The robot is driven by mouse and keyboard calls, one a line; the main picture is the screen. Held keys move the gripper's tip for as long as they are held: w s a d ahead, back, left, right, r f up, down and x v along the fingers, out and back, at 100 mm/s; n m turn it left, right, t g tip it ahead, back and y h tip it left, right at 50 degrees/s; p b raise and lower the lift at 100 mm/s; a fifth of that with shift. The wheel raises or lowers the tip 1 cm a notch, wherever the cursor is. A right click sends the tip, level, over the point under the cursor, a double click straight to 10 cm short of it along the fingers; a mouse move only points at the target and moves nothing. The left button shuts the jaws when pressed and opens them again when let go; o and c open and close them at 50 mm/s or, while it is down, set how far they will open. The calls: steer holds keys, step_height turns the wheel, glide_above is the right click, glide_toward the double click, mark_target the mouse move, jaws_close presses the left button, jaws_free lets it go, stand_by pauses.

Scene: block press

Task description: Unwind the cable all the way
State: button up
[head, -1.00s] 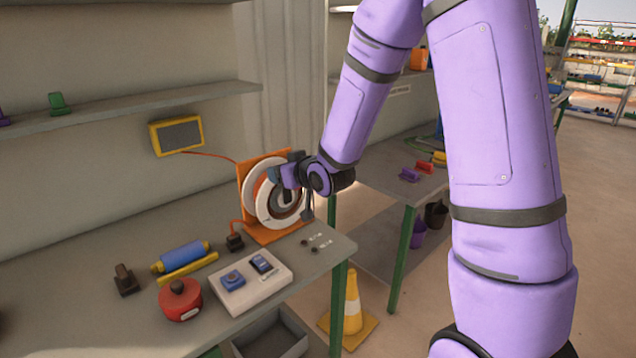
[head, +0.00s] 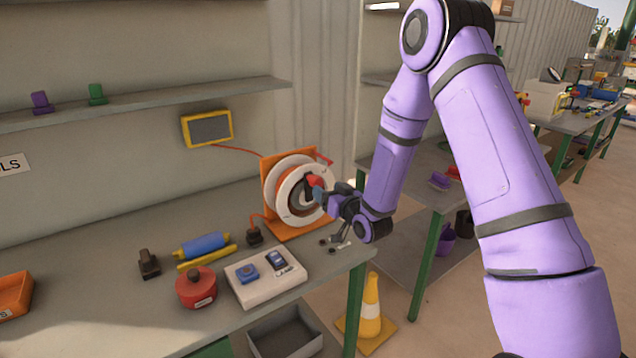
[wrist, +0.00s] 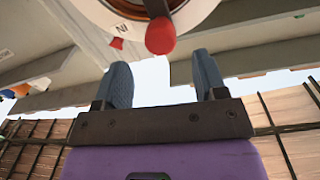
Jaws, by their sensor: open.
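The cable reel (head: 284,194) has white flanges on an orange stand (head: 286,233) at the right part of the bench. A red crank knob (head: 314,182) sticks out from its face; it also shows in the wrist view (wrist: 160,36). An orange-red cable (head: 236,150) runs from the reel towards a yellow-framed screen, and another short length runs to a dark plug block (head: 254,236). How much cable is wound is not clear. My gripper (wrist: 166,72) is open and empty, its blue fingertips just short of the red knob. In the head view it is at the reel's right side.
A yellow-framed screen (head: 208,127) hangs on the wall. A white box with blue switches (head: 265,277), a red round canister (head: 196,290) and a blue roller (head: 202,246) lie on the bench.

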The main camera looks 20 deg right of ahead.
mark_target(318, 183)
steer(key=x, duration=0.6)
steer(key=shift+w+a, duration=0.1)
steer(key=shift+w, duration=0.2)
steer(key=shift+c, duration=0.5)
jaws_close()
